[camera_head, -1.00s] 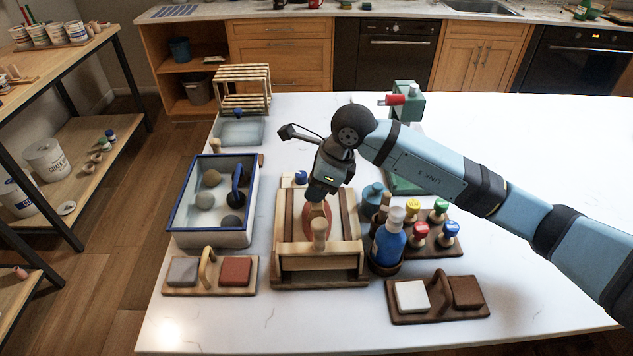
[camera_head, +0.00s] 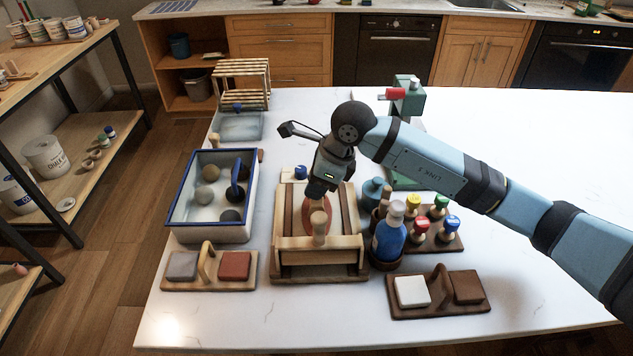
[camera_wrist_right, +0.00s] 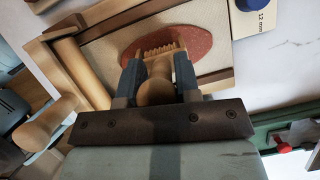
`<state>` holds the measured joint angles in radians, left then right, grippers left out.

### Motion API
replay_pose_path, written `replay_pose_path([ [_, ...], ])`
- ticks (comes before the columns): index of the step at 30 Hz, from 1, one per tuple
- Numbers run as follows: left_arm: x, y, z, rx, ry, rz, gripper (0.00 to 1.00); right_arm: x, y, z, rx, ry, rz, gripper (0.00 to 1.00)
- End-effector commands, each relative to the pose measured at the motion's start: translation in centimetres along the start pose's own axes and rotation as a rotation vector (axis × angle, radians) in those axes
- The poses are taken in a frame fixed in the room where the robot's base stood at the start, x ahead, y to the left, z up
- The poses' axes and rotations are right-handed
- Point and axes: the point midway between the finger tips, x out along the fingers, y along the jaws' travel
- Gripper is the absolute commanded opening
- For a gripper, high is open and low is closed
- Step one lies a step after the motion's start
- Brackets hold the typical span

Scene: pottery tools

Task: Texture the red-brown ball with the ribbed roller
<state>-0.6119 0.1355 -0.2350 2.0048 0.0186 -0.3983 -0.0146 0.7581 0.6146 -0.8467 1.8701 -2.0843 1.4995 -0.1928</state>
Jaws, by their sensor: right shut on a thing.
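The red-brown clay (camera_wrist_right: 196,47) lies as a flat oval slab inside the wooden frame; in the head view only part of it (camera_head: 318,214) shows below my gripper. The ribbed roller (camera_wrist_right: 158,72) is pale wood with a toothed, ridged edge. My right gripper (camera_wrist_right: 160,80) is shut on it and holds it over the slab; the ridges look at or just above the clay, and I cannot tell which. In the head view my right gripper (camera_head: 319,190) points down into the frame, its fingers mostly hidden. My left gripper is not in view.
The wooden frame (camera_head: 290,272) has a rolling pin with a handle (camera_head: 319,228) at its front. A blue-rimmed tray (camera_head: 178,215) with several balls stands left. Bottles (camera_head: 389,240) and stamps (camera_head: 452,226) stand close right. Tile boards (camera_head: 440,308) lie in front.

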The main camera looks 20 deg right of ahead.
Motion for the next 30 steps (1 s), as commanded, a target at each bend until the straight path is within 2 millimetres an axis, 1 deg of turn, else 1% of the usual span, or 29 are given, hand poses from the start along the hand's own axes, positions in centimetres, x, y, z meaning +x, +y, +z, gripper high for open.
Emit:
replay_pose_path([
  [14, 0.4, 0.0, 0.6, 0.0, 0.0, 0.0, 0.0, 0.7, 0.0, -0.3, 0.0, 0.0, 0.0, 0.02],
  [20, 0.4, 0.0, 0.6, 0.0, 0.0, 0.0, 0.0, 0.7, 0.0, -0.5, 0.0, 0.001, 0.0, 0.02],
  [30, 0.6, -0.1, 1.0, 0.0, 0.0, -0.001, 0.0, 0.4, -0.1, -1.5, 0.0, 0.002, 0.002, 0.02],
])
